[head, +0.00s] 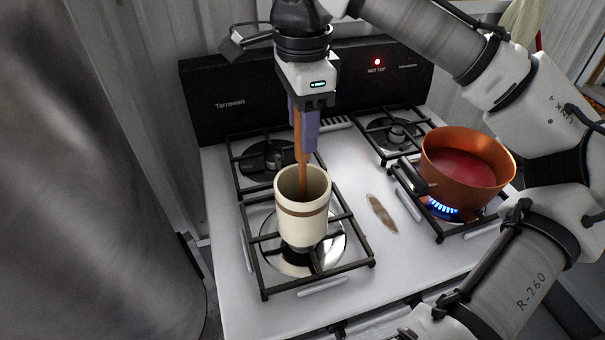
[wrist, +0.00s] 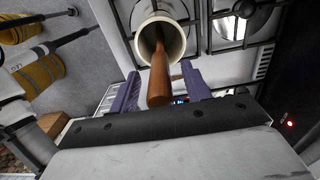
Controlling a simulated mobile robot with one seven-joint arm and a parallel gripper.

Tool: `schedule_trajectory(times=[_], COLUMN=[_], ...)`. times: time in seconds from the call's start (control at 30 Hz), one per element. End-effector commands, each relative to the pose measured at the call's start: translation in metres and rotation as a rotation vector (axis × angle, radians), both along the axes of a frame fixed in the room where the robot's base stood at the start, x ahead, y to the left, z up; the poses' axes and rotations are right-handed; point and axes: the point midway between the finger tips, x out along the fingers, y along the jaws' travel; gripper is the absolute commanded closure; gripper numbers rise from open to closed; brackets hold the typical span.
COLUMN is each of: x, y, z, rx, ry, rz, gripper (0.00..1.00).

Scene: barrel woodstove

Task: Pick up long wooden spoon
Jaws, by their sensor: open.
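The long wooden spoon (head: 302,150) stands upright in a cream crock (head: 304,222) with a brown band; its lower end is hidden inside. The crock is on the front left burner grate of the stove. My gripper (head: 305,138) is open above the crock, with its purple fingers around the spoon's upper handle. In the wrist view the spoon handle (wrist: 159,80) reaches up between the two spread fingers (wrist: 160,88), with a gap visible on the right side. The crock's mouth (wrist: 150,42) also shows there.
A copper pot (head: 466,165) with red contents sits over a lit blue flame on the right burner. A brown spoon rest or leaf-shaped mark (head: 382,214) lies between the burners. The black back panel (head: 240,100) rises behind. A grey cylinder (head: 90,180) fills the left.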

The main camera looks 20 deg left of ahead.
Motion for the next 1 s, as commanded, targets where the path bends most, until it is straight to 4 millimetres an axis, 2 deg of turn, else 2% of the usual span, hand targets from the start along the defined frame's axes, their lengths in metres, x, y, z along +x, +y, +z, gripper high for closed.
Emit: schedule_trajectory(times=[0.17, 0.4, 0.77, 1.0], x=[0.000, 0.000, 0.000, 0.000], y=[0.000, 0.000, 0.000, 0.000], z=[-0.017, -0.019, -0.019, -0.019], rx=[-0.001, 0.001, 0.000, 0.001], ry=[0.001, 0.000, 0.000, -0.001], rz=[0.000, 0.000, 0.000, 0.000], gripper=[0.52, 0.52, 0.99, 1.00])
